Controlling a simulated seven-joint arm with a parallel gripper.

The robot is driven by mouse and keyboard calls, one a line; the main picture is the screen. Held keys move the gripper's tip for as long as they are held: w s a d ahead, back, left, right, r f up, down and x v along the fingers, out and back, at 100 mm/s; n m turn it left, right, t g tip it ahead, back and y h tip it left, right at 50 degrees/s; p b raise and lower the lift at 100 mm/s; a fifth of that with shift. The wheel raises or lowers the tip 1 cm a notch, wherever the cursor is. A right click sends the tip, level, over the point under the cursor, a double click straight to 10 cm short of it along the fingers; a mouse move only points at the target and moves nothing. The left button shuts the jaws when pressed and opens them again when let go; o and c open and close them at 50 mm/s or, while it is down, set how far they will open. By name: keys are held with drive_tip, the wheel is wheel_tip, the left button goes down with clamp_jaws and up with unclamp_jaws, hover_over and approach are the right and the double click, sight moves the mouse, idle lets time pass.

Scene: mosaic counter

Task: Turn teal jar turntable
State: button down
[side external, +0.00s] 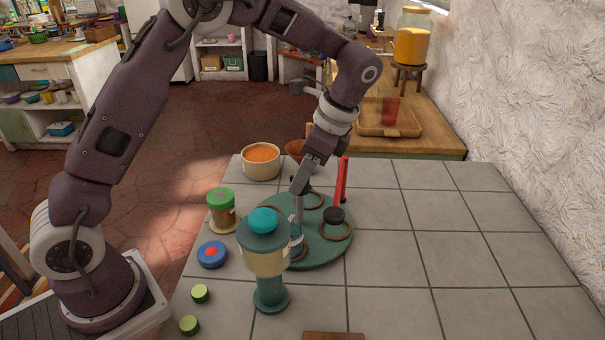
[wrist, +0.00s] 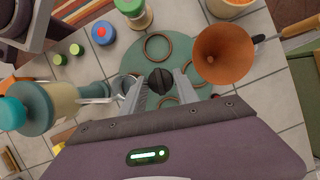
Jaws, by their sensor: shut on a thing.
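The teal turntable (side external: 325,250) is a round disc lying flat on the tiled counter, with several brown rings on top. It also shows in the wrist view (wrist: 133,66). A black knob (side external: 334,215) stands up from the disc. In the wrist view the knob (wrist: 160,80) sits between the two grey fingers of my gripper (wrist: 160,84), which is shut on it. The side external view does not show the contact clearly. The teal and cream grinder (side external: 265,260) stands in front and hides part of the disc's near left side.
A green-lidded jar (side external: 221,207), a blue tub (side external: 212,254) and two small green lids (side external: 200,293) stand left of the disc. A red upright piece (side external: 342,180) is close by. The right tiles are clear.

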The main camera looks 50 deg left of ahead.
drive_tip(key=shift+s+d+m+t+y, duration=0.15)
drive_tip(key=shift+m+t, duration=0.3)
drive_tip(key=shift+m, duration=0.65)
drive_tip(key=shift+w+a+m+t+y, duration=0.15)
drive_tip(key=shift+m+t, duration=0.3)
drive_tip(key=shift+m, duration=0.65)
drive_tip(key=shift+s+d+m+t, duration=0.15)
drive_tip(key=shift+m+t, duration=0.55)
drive_tip(key=shift+m, duration=1.2)
drive_tip(key=shift+s+m+t, duration=0.15)
drive_tip(key=shift+m+t, duration=0.55)
drive_tip(key=shift+m, duration=1.2)
drive_tip(key=shift+m+t+h, duration=0.5)
drive_tip(key=shift+m, duration=1.3)
drive_tip(key=c, duration=1.2)
unclamp_jaws()
drive_tip(key=shift+s, duration=0.1)
drive_tip(key=shift+c, duration=0.2)
drive_tip(key=v, duration=0.7)
drive_tip(key=shift+a, duration=0.2)
drive_tip(key=shift+o, duration=0.2)
